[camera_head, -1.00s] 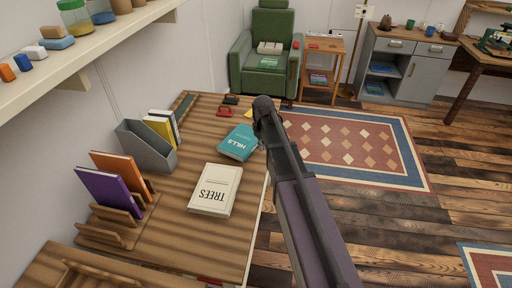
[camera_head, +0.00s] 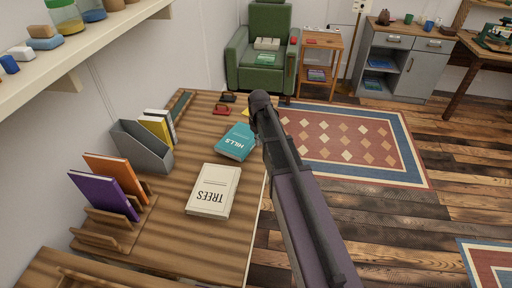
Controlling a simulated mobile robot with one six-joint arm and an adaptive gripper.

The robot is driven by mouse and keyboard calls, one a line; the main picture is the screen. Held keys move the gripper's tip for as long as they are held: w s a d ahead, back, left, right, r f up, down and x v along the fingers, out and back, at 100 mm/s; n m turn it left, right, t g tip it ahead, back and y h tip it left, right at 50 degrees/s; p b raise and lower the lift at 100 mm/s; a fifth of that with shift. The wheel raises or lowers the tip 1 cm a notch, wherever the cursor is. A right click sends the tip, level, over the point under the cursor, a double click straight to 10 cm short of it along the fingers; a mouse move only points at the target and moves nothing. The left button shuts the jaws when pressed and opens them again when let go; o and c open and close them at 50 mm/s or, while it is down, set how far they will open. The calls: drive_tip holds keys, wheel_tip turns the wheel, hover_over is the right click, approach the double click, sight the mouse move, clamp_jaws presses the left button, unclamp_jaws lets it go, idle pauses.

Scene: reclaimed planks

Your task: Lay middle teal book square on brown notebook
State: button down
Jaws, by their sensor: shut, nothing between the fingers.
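A teal book (camera_head: 236,142) with "HILLS" on its cover lies flat on the wooden desk (camera_head: 180,235), turned at an angle, close to my arm. It is the only plainly teal book I make out on the desk. I cannot make out a brown notebook for sure. My arm rises from the lower right, and its dark rounded joint stands just right of the teal book in the picture. I see no gripper fingers; the gripper is out of sight, perhaps hidden by the arm.
A cream "TREES" book (camera_head: 214,190) lies in front of the teal one. A grey file holder (camera_head: 142,146) and a wooden rack (camera_head: 118,225) with purple (camera_head: 103,195) and orange (camera_head: 118,175) books line the left. Small red (camera_head: 222,110) and dark (camera_head: 228,97) objects lie at the back.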

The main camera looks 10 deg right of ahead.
sight(248, 145)
drive_tip(key=shift+f+b, duration=4.95)
drive_tip(key=shift+f, duration=0.1)
drive_tip(key=shift+w+a+r, duration=0.1)
drive_tip(key=shift+w+a, duration=0.1)
drive_tip(key=shift+w, duration=0.3)
drive_tip(key=shift+w+a+r, duration=0.1)
drive_tip(key=shift+w+a, duration=0.1)
drive_tip(key=shift+w, duration=0.25)
drive_tip(key=shift+w+a, duration=0.45)
drive_tip(key=shift+w, duration=0.4)
drive_tip(key=shift+w+a+f, duration=0.1)
drive_tip(key=shift+w+a, duration=0.3)
drive_tip(key=shift+w, duration=0.4)
drive_tip(key=shift+w+a, duration=0.35)
drive_tip(key=shift+w, duration=0.4)
drive_tip(key=shift+s, duration=0.2)
